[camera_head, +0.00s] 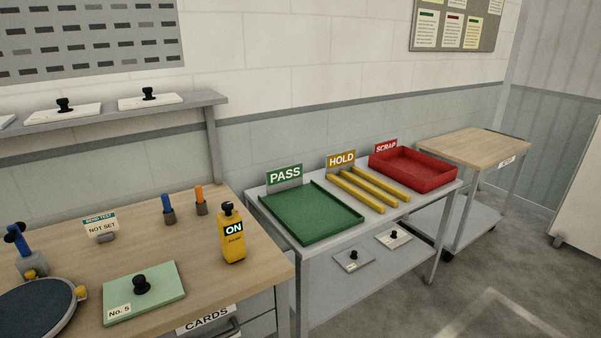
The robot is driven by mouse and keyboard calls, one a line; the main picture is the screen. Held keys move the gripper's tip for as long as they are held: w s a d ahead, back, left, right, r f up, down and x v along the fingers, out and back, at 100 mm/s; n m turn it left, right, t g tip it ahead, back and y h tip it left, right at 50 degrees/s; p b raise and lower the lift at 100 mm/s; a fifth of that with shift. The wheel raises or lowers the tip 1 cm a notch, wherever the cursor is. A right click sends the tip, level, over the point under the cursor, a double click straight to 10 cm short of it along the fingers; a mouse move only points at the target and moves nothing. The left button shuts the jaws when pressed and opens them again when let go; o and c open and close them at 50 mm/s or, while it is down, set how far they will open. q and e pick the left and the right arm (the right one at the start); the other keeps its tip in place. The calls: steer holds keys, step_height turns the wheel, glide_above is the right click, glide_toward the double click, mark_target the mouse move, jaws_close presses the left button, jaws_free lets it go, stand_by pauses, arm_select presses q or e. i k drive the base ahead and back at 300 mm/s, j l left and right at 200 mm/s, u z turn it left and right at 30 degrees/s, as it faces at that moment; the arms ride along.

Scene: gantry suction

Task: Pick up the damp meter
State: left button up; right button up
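A yellow handheld device (233,250) stands upright near the right edge of the wooden workbench (185,258). It has a black top and a dark label reading "ON"; smaller lettering below is too small to read. It looks like the damp meter. Nothing is touching it. Neither of my grippers shows in the head view.
Beside it lies a green plate (160,297) with a black knob, marked "No. 5". Blue (167,204) and orange (200,197) upright tools stand behind. A round dark disc (35,308) is at left.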

mark_target(231, 234)
steer(key=u, duration=0.3)
steer(key=i+l+u, duration=0.1)
steer(key=l+u, duration=0.15)
steer(key=i+l+u, duration=0.1)
steer(key=l+u, duration=0.15)
steer(key=i+l+u, duration=0.1)
steer(key=l+u, duration=0.25)
steer(key=l, duration=0.4)
steer(key=i+l+u, duration=0.1)
steer(key=l, duration=0.45)
